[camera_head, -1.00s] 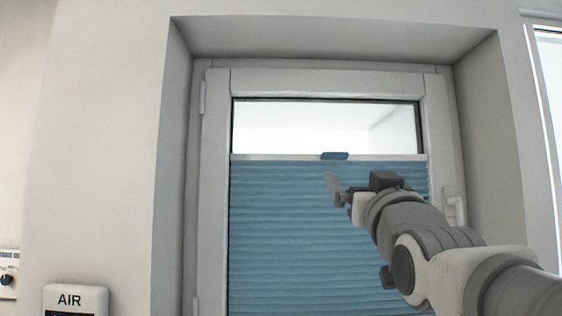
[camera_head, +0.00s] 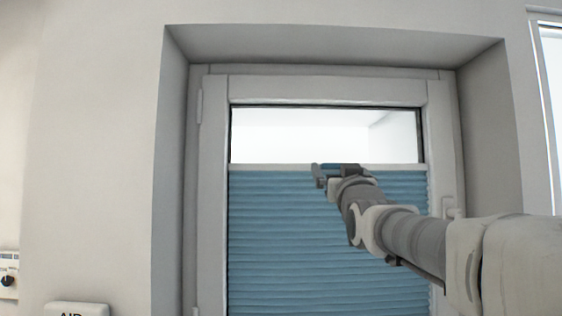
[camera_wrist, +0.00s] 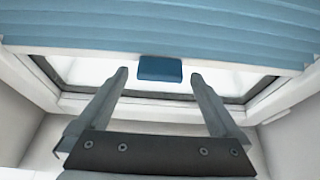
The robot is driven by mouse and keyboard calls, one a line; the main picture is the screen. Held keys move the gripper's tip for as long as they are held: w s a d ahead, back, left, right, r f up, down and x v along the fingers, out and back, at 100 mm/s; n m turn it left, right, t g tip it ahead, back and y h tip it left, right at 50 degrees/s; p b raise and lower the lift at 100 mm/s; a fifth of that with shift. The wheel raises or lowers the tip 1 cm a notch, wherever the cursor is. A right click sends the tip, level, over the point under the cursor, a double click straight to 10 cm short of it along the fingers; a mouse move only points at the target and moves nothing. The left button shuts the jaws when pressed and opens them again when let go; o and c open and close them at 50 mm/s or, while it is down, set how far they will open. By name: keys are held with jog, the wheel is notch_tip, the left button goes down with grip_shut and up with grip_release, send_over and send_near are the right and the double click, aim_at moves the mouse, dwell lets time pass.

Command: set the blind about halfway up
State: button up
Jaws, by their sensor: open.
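The blue pleated blind (camera_head: 300,240) covers the window from its pale top rail (camera_head: 260,167) down past the bottom of the head view. Clear glass shows above the rail. My gripper (camera_head: 320,174) is in front of the rail near its middle and hides the blue tab there. In the wrist view, the blue tab (camera_wrist: 160,68) hangs on the rail edge, ahead of and between my two open fingertips (camera_wrist: 160,78). No contact with the tab is visible. The blind's pleats also show in the wrist view (camera_wrist: 160,25).
The window frame (camera_head: 212,200) sits in a deep recess with side walls. A window handle (camera_head: 452,207) is on the frame's right side. A wall unit with a dark knob (camera_head: 7,281) and the AIR box (camera_head: 78,309) are at the lower left.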

jog(key=shift+w+r, duration=0.25)
jog(key=shift+w, duration=0.45)
jog(key=shift+c, duration=0.2)
grip_shut()
